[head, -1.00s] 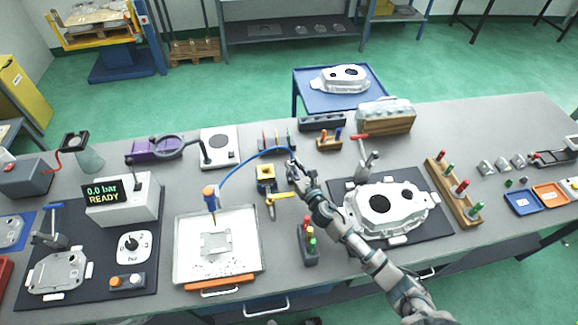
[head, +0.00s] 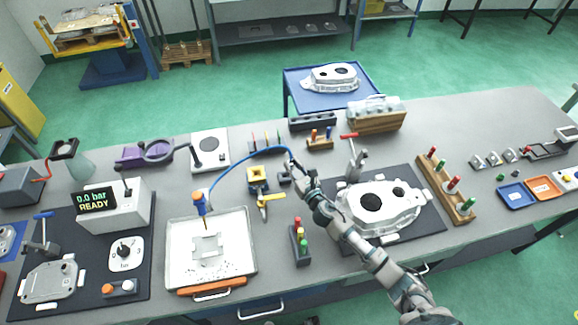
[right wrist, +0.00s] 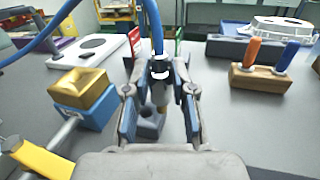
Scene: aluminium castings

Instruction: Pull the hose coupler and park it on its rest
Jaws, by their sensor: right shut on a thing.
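My right gripper (head: 290,164) is shut on the hose coupler at the end of the blue hose (head: 240,158). In the right wrist view the coupler (right wrist: 160,72) stands upright between the fingers (right wrist: 160,95), hose leading up. A small dark grey block (right wrist: 150,122) shows below and behind the coupler; whether they touch I cannot tell. In the head view this block (head: 284,178) is just left of the gripper. A brass-and-blue valve block (head: 258,178) with a yellow lever (head: 268,201) stands further left. My left gripper is not in view.
The hose runs left to an orange-and-blue tool (head: 199,203) over a white tray (head: 245,262). A wooden holder (head: 320,144) with coloured pegs stands behind the gripper. A large casting (head: 405,207) on a dark mat lies to the right, and a coloured-peg stand (head: 300,246) in front.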

